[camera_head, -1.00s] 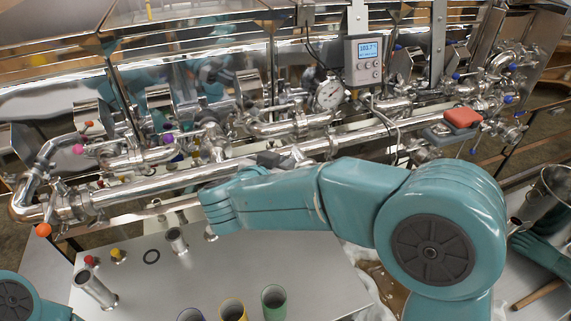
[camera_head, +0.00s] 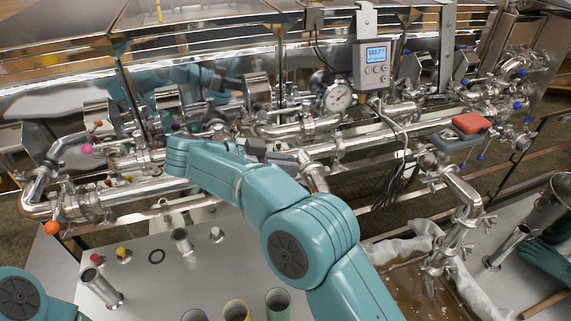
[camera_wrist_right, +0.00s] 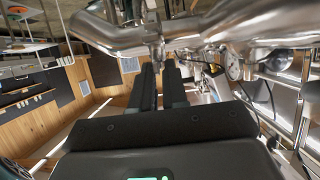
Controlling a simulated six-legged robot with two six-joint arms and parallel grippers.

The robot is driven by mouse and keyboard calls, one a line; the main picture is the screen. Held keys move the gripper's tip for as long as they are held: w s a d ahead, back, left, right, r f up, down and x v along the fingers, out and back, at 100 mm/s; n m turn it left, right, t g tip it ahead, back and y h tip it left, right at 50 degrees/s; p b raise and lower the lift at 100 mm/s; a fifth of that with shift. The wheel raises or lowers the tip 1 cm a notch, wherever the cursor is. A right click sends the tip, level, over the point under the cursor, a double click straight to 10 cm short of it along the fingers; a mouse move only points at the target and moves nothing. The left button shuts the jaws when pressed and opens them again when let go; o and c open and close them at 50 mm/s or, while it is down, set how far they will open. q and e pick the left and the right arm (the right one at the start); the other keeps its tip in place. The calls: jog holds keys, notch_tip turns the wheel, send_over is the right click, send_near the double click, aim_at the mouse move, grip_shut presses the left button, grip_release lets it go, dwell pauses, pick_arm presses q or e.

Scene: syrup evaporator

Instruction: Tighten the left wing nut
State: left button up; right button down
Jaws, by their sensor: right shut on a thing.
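My right gripper (camera_wrist_right: 160,80) reaches up to a steel clamp (camera_wrist_right: 156,46) on the pipe in the right wrist view. Its two dark fingers are shut at the clamp's lower side, on what seems to be the wing nut, which is mostly hidden between the fingertips. In the head view the dark right gripper (camera_head: 284,157) shows partly behind my teal forearm, at the steel pipework (camera_head: 345,143) in the middle. The wing nut cannot be made out there. My left arm shows only at the lower left corner; its gripper is out of the picture.
A thermometer display (camera_head: 372,62) and a dial gauge (camera_head: 338,97) stand above the pipes. A red block (camera_head: 471,122) sits at the right. A steel table (camera_head: 150,285) holds several small parts and cups. A basin of brown liquid (camera_head: 400,285) lies at the lower right.

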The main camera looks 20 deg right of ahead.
jog(key=shift+m+g, duration=0.3)
jog(key=shift+g, duration=0.1)
jog(key=c, duration=1.1)
grip_release()
jog(key=shift+a+r, duration=0.1)
jog(key=shift+a, duration=0.05)
jog(key=shift+c, duration=0.2)
jog(key=shift+w, duration=0.1)
